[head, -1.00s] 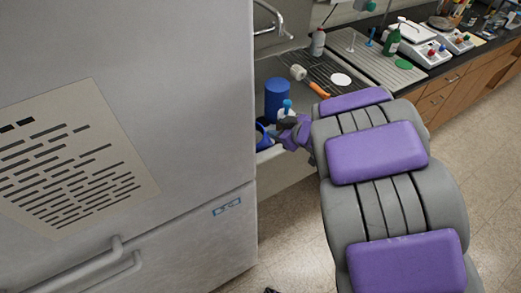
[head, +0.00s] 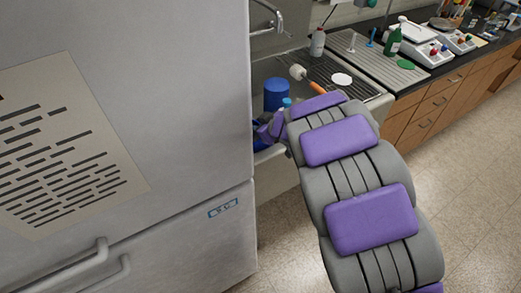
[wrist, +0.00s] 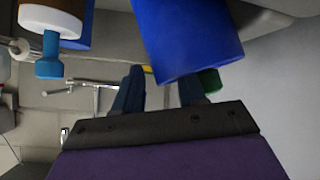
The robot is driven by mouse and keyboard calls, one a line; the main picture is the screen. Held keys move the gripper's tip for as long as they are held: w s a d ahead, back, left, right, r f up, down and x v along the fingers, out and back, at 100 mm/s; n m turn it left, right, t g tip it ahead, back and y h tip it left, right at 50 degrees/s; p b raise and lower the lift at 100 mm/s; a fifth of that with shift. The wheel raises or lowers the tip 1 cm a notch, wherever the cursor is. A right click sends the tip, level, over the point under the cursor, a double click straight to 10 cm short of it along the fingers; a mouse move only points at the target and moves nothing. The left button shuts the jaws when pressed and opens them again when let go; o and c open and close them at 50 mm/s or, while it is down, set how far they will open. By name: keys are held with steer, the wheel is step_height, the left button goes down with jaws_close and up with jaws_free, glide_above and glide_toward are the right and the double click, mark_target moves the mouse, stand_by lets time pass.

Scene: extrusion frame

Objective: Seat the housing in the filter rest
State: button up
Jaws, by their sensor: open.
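A blue cylinder (head: 277,94) stands upright in the sink area in the head view. A second blue piece (head: 259,137) shows beside it, mostly hidden by the refrigerator edge and my gripper (head: 270,130). In the wrist view my gripper (wrist: 160,88) is open, its two dark blue fingers apart with nothing seen held between them. A large blue cylinder (wrist: 187,40) is close by the fingertips. A white and brown round piece with a blue stem (wrist: 48,62) is at upper left. I cannot tell which piece is the housing or the filter rest.
A large grey refrigerator (head: 120,130) fills the left. The sink (head: 290,70) has a faucet (head: 268,15), a white-headed tool with an orange handle (head: 316,87) and a white disc (head: 341,79). Bottles and scales (head: 410,35) stand on the counter. The floor at right is clear.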

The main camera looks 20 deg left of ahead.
steer(key=shift+s, duration=0.1)
jaws_close()
stand_by(1.2)
